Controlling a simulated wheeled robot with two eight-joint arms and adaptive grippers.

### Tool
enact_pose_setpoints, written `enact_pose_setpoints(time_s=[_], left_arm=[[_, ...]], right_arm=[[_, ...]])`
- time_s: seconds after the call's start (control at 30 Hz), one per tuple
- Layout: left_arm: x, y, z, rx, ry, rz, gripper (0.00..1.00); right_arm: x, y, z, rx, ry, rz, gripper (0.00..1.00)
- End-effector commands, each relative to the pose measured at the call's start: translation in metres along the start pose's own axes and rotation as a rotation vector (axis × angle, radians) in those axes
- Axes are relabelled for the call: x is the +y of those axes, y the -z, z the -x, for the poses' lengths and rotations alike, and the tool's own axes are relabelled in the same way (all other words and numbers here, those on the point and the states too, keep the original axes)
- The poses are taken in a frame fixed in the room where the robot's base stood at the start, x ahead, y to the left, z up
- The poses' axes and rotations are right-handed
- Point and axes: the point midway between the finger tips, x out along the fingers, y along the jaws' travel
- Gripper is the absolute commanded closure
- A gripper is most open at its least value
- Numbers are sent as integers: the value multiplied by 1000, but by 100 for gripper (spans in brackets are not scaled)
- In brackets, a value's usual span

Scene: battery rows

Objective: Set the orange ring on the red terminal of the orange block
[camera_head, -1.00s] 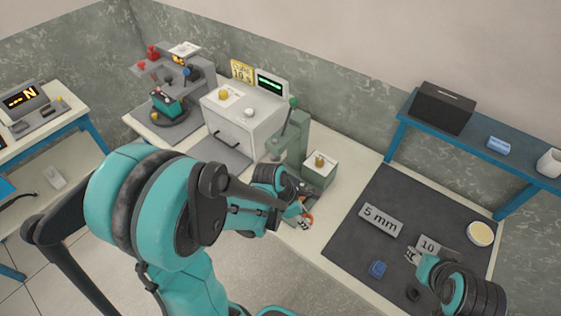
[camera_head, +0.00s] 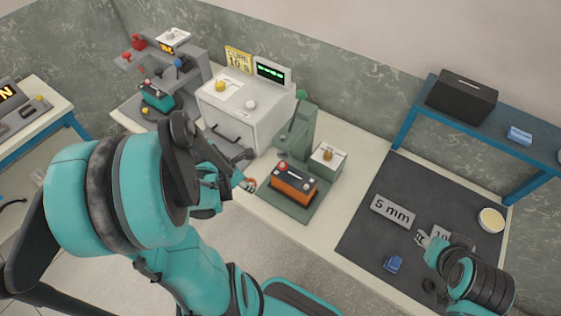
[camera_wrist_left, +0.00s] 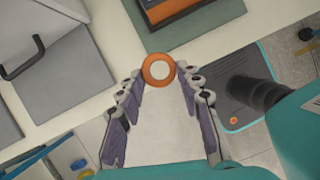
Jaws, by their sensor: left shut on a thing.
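The orange block (camera_head: 292,187), a battery with a dark top, sits on the green press base. Its red terminal (camera_head: 283,167) is at the left end of its top, and a dark terminal is at the other end. My left gripper (camera_head: 248,183) is shut on the orange ring (camera_wrist_left: 159,70), to the left of the block and apart from it. In the left wrist view the ring is pinched between the fingertips, and part of the orange block (camera_wrist_left: 170,10) shows at the top edge. My right gripper (camera_head: 423,238) is over the dark mat; its jaws are too small to judge.
The green press column (camera_head: 300,130) stands behind the block, with a small box (camera_head: 328,160) to its right. A white oven-like cabinet (camera_head: 240,118) is behind my left gripper. The dark mat (camera_head: 372,235) holds a 5 mm plate (camera_head: 392,211) and a blue piece (camera_head: 393,263).

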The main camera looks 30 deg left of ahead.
Motion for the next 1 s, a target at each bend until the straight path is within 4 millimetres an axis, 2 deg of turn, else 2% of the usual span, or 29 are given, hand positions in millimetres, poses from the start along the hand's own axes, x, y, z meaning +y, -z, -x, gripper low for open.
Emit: enact_pose_setpoints(time_s=[0.1,0.3,0.57,0.8,0.9,1.0], left_arm=[[-1,-34,-15,-1,4,-10,78],[-1,-75,-32,-1,2,-6,78],[0,-94,-39,0,1,-2,78],[-1,-127,-57,-1,2,-3,78],[0,-120,-68,-1,1,0,78],[0,-120,-66,-1,1,0,78]], right_arm=[[0,-2,-4,0,0,0,60],[0,-5,-7,0,0,0,60],[0,-6,-8,0,0,0,60],[0,-9,-13,0,0,0,60],[0,-13,-18,0,0,0,60],[0,-12,-16,0,0,0,60]])
